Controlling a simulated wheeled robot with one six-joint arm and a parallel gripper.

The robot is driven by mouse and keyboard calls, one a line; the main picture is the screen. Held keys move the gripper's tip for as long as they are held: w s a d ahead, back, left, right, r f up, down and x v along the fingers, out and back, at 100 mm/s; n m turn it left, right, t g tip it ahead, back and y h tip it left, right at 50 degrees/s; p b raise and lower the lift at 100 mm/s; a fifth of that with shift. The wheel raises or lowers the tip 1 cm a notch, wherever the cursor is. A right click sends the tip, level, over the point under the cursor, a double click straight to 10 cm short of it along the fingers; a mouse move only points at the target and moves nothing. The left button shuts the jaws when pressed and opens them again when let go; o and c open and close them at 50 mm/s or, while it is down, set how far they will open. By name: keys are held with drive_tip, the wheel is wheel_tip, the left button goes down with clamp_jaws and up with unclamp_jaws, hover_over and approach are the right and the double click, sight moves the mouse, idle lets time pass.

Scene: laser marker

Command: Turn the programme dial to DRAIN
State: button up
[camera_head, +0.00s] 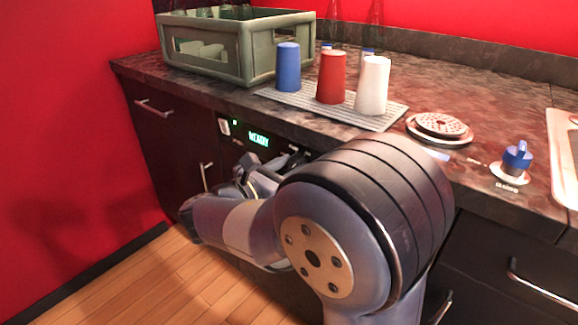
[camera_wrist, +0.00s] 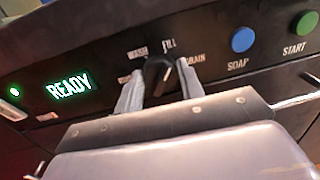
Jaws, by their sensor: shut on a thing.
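The programme dial is a dark knob (camera_wrist: 157,74) on the black front panel (camera_wrist: 215,64), in the wrist view. Printed labels around it read WASH, FILL and DRAIN, the last partly covered by a finger; another label at the left is also partly covered. My gripper (camera_wrist: 159,88) has one pale finger on each side of the knob and is shut on it. I cannot tell exactly which label the knob points at. In the head view my own arm hides the dial and most of the gripper.
A green READY display (camera_wrist: 69,87) is left of the dial; a blue SOAP button (camera_wrist: 242,39) and a green START button (camera_wrist: 306,23) are right.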

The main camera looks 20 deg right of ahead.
drive_tip(key=m, duration=0.5)
drive_tip(key=shift+s+b, duration=0.1)
drive_tip(key=shift+b, duration=0.2)
drive_tip(key=m+b, duration=0.2)
drive_tip(key=m, duration=0.2)
drive_tip(key=shift+s+d+m+y, duration=0.1)
drive_tip(key=shift+m+y, duration=0.3)
drive_tip(key=o, duration=1)
drive_tip(key=p+v, duration=0.2)
drive_tip(key=v, duration=0.8)
drive_tip(key=shift+s+a+p, duration=0.25)
drive_tip(key=shift+a+p, duration=0.05)
drive_tip(key=shift+a, duration=0.05)
drive_tip(key=shift+d, duration=0.1)
